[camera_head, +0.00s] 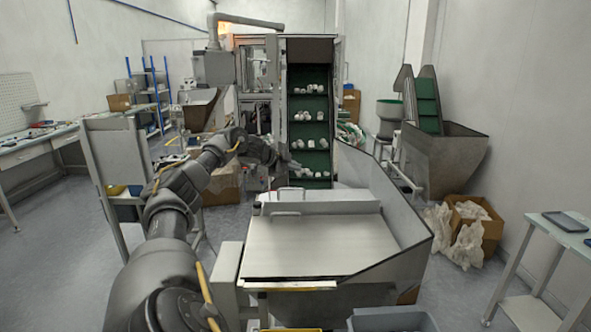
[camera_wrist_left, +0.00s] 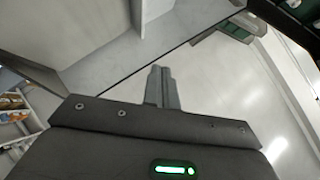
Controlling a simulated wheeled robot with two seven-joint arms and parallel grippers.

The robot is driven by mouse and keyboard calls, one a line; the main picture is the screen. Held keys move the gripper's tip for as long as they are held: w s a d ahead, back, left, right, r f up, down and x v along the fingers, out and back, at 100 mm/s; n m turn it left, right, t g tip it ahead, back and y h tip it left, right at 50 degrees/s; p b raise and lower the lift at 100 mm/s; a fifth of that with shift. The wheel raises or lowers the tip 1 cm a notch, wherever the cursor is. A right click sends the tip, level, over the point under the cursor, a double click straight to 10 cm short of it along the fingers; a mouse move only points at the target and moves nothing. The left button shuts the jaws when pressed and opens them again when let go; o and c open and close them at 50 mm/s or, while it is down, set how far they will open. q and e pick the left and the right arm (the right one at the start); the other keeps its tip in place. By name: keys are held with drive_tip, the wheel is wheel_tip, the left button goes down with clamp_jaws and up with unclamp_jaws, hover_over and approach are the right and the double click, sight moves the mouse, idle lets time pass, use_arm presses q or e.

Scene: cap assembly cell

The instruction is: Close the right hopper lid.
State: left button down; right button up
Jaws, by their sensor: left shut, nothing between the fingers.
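The hopper (camera_head: 420,262) stands in front of me, with a tall grey wall along its right side. A broad pale panel (camera_head: 325,250), apparently its lid, lies nearly flat across the top. A raised pale strip (camera_head: 335,207) with a thin bar handle (camera_head: 289,190) is at the panel's back edge. I cannot tell whether the panel is fully seated. My left gripper (camera_head: 284,163) is beyond the handle, near the foot of the green conveyor, and looks apart from the panel. In the left wrist view its fingers (camera_wrist_left: 162,84) are together and empty. My right gripper is out of view.
The green conveyor (camera_head: 308,133) behind carries white caps on several shelves. Another grey hopper (camera_head: 446,160) and a cardboard box (camera_head: 475,222) with plastic bags stand at right. A table (camera_head: 570,240) is at far right. An upright grey panel (camera_head: 115,153) stands left of my arm.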

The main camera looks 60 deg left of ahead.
use_arm(q)
drive_tip(key=s+a+r+p, duration=0.3)
drive_tip(key=s+r, duration=0.3)
drive_tip(key=r, duration=0.3)
drive_tip(key=shift+a+r, duration=0.25)
drive_tip(key=shift+r, duration=0.05)
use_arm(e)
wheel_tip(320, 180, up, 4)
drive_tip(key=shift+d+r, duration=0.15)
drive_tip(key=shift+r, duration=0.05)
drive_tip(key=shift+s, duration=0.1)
